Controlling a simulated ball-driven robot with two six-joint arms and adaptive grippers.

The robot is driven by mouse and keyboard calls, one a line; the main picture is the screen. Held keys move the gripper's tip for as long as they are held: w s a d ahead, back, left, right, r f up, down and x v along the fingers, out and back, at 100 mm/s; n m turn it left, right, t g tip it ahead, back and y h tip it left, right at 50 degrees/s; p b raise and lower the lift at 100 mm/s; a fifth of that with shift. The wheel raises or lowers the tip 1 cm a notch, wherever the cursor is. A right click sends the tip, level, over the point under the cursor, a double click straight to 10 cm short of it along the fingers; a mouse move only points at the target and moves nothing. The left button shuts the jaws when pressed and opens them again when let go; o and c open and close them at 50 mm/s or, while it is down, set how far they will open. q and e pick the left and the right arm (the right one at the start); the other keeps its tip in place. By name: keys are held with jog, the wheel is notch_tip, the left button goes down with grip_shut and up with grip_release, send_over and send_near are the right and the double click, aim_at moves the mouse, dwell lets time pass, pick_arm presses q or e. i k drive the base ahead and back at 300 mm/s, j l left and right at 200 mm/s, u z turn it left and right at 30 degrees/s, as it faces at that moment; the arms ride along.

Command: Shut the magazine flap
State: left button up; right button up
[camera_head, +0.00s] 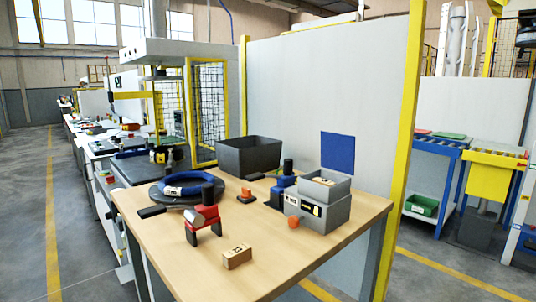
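The magazine looks to be the grey box (341,211) at the right rear of the wooden table. A blue square panel (338,150), which looks like its flap, stands upright above the back of the box, so the magazine appears open. A light tan piece (323,181) shows inside the open top. The panel's lower edge and any hinge are hidden behind the box. Neither of my grippers is in view.
The front right of the tabletop is clear.

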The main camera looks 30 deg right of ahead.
aim_at(337, 150)
jog(key=i+l+u, duration=0.1)
jog(key=l+u, duration=0.35)
jog(key=l, duration=0.35)
jog(key=l+u, duration=0.4)
jog(key=l, duration=0.4)
jog(key=k+l, duration=0.1)
jog(key=l, duration=2.2)
jog(key=k, duration=0.05)
